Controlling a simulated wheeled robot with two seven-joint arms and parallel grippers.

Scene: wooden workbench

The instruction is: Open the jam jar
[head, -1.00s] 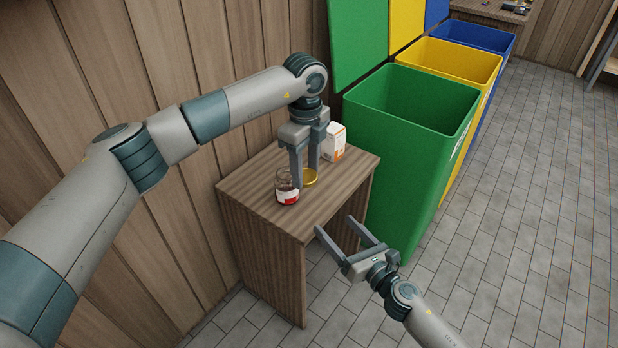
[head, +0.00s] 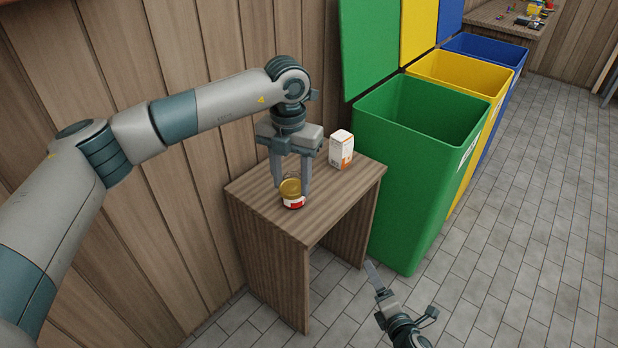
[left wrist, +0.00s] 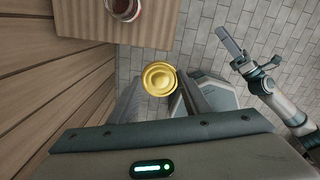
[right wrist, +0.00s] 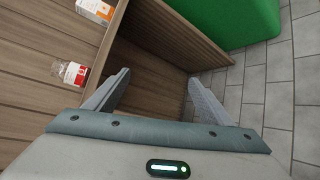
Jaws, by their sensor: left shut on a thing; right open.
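The jam jar (head: 293,203), clear glass with a red and white label, stands upright on the small wooden table (head: 252,194). It also shows in the right wrist view (right wrist: 70,73), and its open top shows at the upper edge of the left wrist view (left wrist: 123,8). My left gripper (head: 291,188) points down and is shut on the gold lid (left wrist: 160,78). The lid is apart from the jar in the left wrist view, but overlaps it in the head view. My right gripper (right wrist: 160,85) is open and empty, beyond the table's front edge.
A white and orange carton (head: 341,149) stands at the table's back right. Green (head: 400,200), yellow (head: 460,75) and blue (head: 490,50) open bins stand to the right. A plank wall runs along the left.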

